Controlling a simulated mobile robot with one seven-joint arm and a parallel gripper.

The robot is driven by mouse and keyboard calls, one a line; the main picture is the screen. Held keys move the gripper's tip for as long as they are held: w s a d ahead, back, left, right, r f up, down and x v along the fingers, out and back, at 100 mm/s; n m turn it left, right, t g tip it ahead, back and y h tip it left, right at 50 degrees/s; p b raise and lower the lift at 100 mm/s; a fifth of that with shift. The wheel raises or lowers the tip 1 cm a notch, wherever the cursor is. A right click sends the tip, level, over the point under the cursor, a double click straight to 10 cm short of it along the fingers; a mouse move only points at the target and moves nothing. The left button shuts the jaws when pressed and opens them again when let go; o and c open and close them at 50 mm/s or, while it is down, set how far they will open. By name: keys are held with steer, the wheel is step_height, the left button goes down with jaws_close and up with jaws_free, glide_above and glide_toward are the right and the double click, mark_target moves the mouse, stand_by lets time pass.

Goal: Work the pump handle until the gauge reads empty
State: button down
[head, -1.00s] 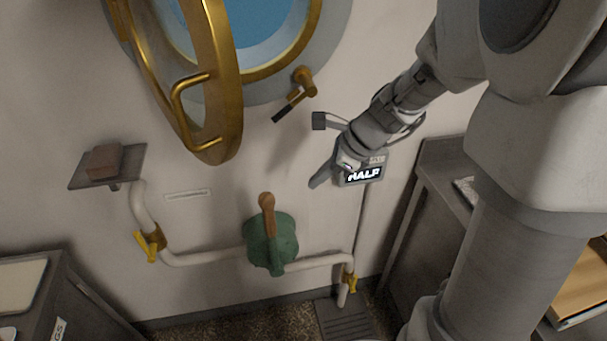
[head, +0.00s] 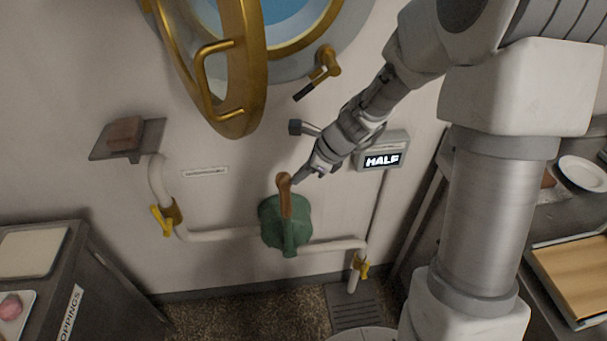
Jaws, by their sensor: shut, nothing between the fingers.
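The pump is a green body (head: 286,228) on the wall pipe. Its brown wooden handle (head: 285,196) stands up from the body, nearly vertical. The gauge (head: 383,160) on the wall to the right reads HALF. My gripper (head: 299,178) is shut and empty. Its tip is just right of the handle's top; I cannot tell whether it touches.
Yellow valve levers (head: 162,221) (head: 363,268) sit on the pipe left and right of the pump. An open brass porthole (head: 240,110) hangs above. A shelf with a brown block (head: 126,134) is at left. Counters stand on both sides, and a drain grate (head: 354,308) is below.

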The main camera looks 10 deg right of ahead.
steer(key=a+f+p, duration=0.1)
steer(key=a, duration=1.3)
steer(key=shift+s+a+f, duration=0.3)
steer(key=shift+a+f, duration=0.05)
steer(key=shift+a, duration=0.05)
